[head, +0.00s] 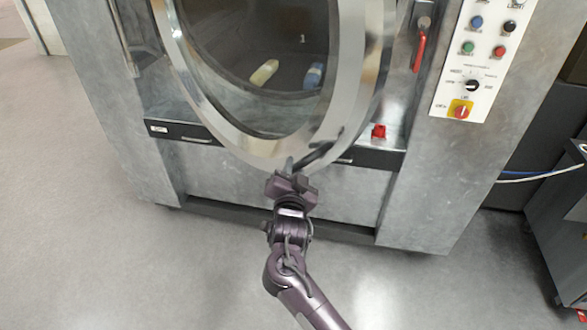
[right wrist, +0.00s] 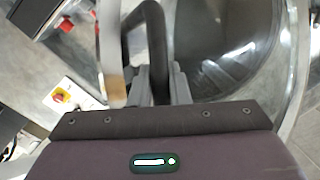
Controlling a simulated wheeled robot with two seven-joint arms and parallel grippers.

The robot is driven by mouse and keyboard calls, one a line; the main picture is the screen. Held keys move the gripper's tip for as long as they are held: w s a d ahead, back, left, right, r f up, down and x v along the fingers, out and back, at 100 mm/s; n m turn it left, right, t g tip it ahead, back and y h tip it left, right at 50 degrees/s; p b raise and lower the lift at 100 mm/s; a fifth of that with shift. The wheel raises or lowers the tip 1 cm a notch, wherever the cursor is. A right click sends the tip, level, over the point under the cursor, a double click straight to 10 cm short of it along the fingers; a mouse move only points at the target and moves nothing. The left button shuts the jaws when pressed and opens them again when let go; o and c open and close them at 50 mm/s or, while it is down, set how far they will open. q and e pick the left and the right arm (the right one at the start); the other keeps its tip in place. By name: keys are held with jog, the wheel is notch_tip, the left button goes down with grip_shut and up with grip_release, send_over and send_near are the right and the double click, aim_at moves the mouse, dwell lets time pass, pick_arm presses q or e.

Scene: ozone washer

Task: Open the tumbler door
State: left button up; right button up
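The tumbler door (head: 345,75) is a large round steel ring with a dark window, at the top middle of the head view. Its rim (right wrist: 290,75) also shows in the right wrist view. The dark bar handle (head: 322,152) is at the door's lower right edge. My right gripper (head: 290,168) is at this handle. In the right wrist view its two fingers (right wrist: 160,85) flank the dark handle bar (right wrist: 148,25) and appear shut on it. I cannot tell for sure whether the door stands ajar. My left gripper is not in view.
The grey metal washer body (head: 270,190) surrounds the door. A red lever (head: 419,48) and a control panel (head: 476,60) are to the right. A small red part (head: 379,131) sits on the lower ledge. A grey cabinet (head: 560,220) stands at far right. The floor (head: 80,240) at left is clear.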

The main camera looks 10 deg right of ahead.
jog(key=o, duration=0.5)
jog(key=shift+c, duration=0.2)
jog(key=b+v, duration=0.2)
jog(key=v, duration=0.5)
jog(key=shift+s, duration=0.4)
jog(key=shift+a, duration=0.15)
jog(key=shift+c, duration=0.4)
